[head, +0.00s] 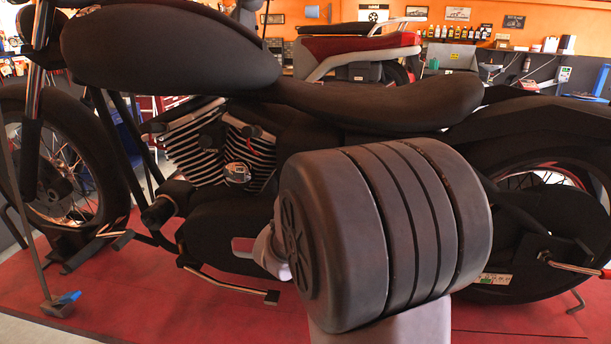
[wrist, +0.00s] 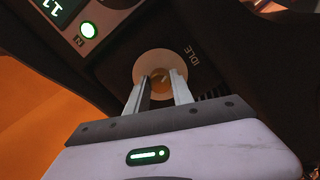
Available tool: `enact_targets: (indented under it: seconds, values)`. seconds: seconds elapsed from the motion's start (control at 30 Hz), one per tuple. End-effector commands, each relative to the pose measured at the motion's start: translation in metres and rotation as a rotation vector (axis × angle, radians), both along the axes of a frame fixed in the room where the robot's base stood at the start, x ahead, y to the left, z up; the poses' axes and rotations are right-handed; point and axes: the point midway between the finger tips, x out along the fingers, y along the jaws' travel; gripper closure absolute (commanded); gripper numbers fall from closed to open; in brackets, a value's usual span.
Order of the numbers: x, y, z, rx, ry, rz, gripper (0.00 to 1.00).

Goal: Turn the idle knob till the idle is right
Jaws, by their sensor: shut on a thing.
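The idle knob (wrist: 172,82) shows in the wrist view as a small yellowish piece inside a pale ring, on a dark panel (wrist: 215,62) beside the printed word IDLE. My gripper (wrist: 160,78) is shut on the knob, one finger on each side; the fingers hide part of it. A green display (wrist: 57,8) with lit digits is cut off at the top left of the wrist view. A round green light (wrist: 88,29) glows below it, beside a letter N. In the head view my own arm hides the gripper and the knob cannot be made out.
A black motorcycle (head: 370,105) fills the head view, standing on a red platform (head: 200,310). A second, red motorcycle (head: 360,46) stands behind it. A tool with a blue part (head: 68,297) is at the lower left. Shelves with bottles line the orange back wall.

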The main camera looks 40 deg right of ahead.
Motion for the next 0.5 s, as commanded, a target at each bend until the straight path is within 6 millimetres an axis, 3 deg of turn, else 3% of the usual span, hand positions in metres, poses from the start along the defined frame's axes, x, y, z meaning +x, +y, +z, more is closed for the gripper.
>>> enact_targets:
  seconds: [0.5]
  values:
    - [0.0001,0.0,0.0003,-0.096,0.113,0.0,1.0]
